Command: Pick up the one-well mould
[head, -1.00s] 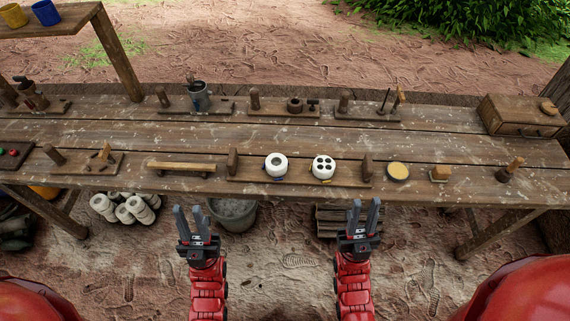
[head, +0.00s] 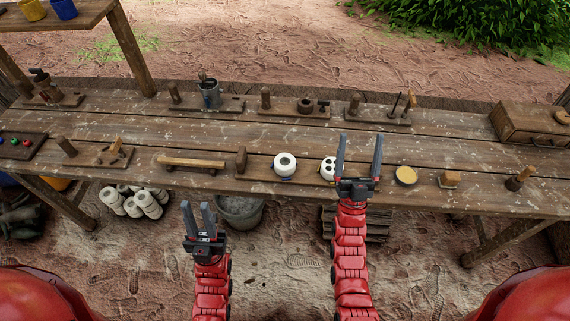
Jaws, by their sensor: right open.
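The one-well mould (head: 285,164) is a white round block with a single dark hole in its top. It stands upright on a wooden board (head: 262,176) near the bench's front edge. A second white mould (head: 327,168) with several holes stands to its right, partly hidden by my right gripper. My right gripper (head: 359,140) is open and empty, raised in front of the board's right end, right of both moulds. My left gripper (head: 198,207) has its fingers apart and empty, lower and in front of the bench, left of the one-well mould.
The wooden bench (head: 205,148) holds a wooden bar (head: 190,162) left of the moulds. A round yellow-topped dish (head: 406,175) and a small block (head: 449,179) are at right. Upright posts and tools stand along the back. A bucket (head: 240,210) is below.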

